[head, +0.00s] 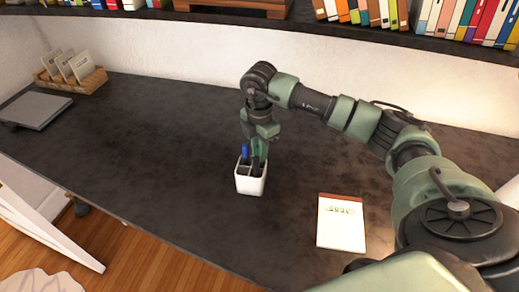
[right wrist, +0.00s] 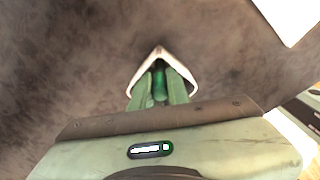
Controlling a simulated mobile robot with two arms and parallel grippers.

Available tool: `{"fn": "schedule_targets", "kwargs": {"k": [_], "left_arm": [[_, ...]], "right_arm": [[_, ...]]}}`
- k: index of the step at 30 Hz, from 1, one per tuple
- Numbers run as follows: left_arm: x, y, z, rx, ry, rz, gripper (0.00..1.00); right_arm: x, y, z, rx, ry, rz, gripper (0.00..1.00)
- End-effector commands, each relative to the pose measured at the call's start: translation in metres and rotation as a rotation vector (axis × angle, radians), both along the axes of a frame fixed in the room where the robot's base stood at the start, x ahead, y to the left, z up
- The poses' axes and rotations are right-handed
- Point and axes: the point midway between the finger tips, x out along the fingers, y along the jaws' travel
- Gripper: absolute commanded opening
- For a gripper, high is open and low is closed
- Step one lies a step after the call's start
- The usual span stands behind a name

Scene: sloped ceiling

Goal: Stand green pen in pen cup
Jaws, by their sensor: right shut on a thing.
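The white pen cup (head: 250,184) stands upright on the dark desk, near the middle of the head view. A blue pen (head: 245,153) stands in its left part. My right gripper (head: 259,155) is at the cup's mouth from above, shut on the green pen, which is mostly hidden by the fingers in the head view. In the right wrist view the green pen (right wrist: 159,80) shows between the fingers (right wrist: 160,88), inside the outline of the cup's rim (right wrist: 137,76). Whether its lower end touches the cup floor is hidden. My left gripper is not in view.
A notepad (head: 341,225) lies on the desk to the right of the cup. A closed laptop (head: 36,109) and a wicker tray with cards (head: 92,84) are at the far left. Book shelves run along the back. The desk left of the cup is clear.

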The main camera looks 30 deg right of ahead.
Motion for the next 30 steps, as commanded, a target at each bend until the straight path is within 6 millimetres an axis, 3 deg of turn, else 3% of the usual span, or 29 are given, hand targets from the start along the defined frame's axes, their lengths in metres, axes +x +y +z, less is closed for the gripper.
{"fn": "schedule_targets", "kwargs": {"k": [7, 8, 10, 23, 30], "left_arm": [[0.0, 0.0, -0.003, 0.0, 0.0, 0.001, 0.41], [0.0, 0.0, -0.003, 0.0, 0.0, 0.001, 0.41], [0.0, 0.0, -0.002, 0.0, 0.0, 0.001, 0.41], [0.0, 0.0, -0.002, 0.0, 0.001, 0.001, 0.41], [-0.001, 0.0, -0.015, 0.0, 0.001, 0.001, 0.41]], "right_arm": [[0.0, 0.0, -0.004, 0.001, 0.0, 0.0, 0.0], [0.0, 0.0, -0.004, 0.001, 0.0, 0.0, 0.19], [0.0, 0.0, -0.003, 0.001, 0.0, 0.0, 0.38], [0.001, 0.0, 0.005, 0.001, -0.002, 0.0, 0.38], [0.002, 0.0, 0.049, 0.0, -0.007, 0.002, 0.38]]}}
